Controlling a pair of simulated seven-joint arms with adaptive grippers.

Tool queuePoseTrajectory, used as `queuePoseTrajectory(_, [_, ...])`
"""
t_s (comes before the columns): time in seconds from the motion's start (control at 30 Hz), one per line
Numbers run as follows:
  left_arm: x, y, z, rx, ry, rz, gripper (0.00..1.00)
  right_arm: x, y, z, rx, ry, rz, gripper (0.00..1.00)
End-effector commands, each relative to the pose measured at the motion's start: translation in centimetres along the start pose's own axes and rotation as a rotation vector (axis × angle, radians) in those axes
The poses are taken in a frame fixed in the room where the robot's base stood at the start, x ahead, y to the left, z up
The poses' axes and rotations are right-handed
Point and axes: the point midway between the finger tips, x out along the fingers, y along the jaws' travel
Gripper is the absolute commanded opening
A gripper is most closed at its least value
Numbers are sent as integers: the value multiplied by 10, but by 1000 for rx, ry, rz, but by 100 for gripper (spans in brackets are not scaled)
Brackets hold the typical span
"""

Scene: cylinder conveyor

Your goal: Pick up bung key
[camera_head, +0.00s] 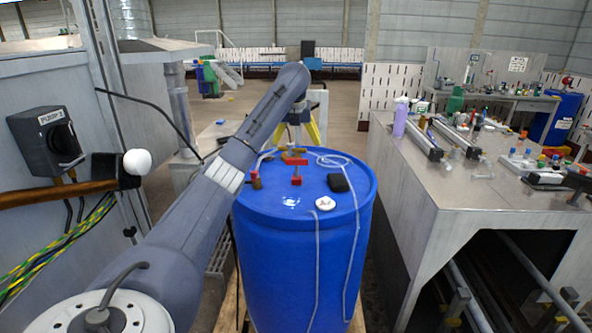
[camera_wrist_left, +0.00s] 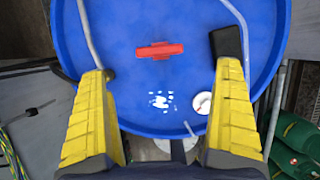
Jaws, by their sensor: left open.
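The bung key is the red T-shaped piece (camera_head: 296,168) on top of the blue drum (camera_head: 300,260). In the left wrist view the red key (camera_wrist_left: 160,50) appears from above as a short bar lying crosswise on the drum lid. My left gripper (camera_head: 298,142) is over the far part of the drum top, above the key. In the left wrist view its yellow fingers (camera_wrist_left: 164,72) are spread wide, with nothing between them, and the key lies ahead in the gap. Part of the gripper is hidden by my arm. My right gripper is not in view.
On the drum lid are a black box (camera_head: 340,183), a white round cap (camera_head: 325,203) and a pale tube (camera_head: 357,225) hanging over the side. A metal workbench (camera_head: 425,180) with bottles and small parts stands to the right. A grey cabinet (camera_head: 50,90) stands left.

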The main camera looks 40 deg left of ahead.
Motion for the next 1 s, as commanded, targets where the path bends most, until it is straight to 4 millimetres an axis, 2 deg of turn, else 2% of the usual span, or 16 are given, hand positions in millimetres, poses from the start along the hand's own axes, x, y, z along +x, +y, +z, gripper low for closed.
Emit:
queuePoseTrajectory(0.03, [11,0,-1,0,3,1,100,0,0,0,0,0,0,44])
queuePoseTrajectory(0.2, [37,0,-1,0,2,2,100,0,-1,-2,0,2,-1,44])
queuePoseTrajectory(0.4, [53,0,0,0,1,0,100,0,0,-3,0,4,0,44])
queuePoseTrajectory(0.63, [63,1,-2,0,1,2,100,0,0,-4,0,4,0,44])
queuePoseTrajectory(1.0, [104,2,-6,-1,2,1,100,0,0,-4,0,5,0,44])
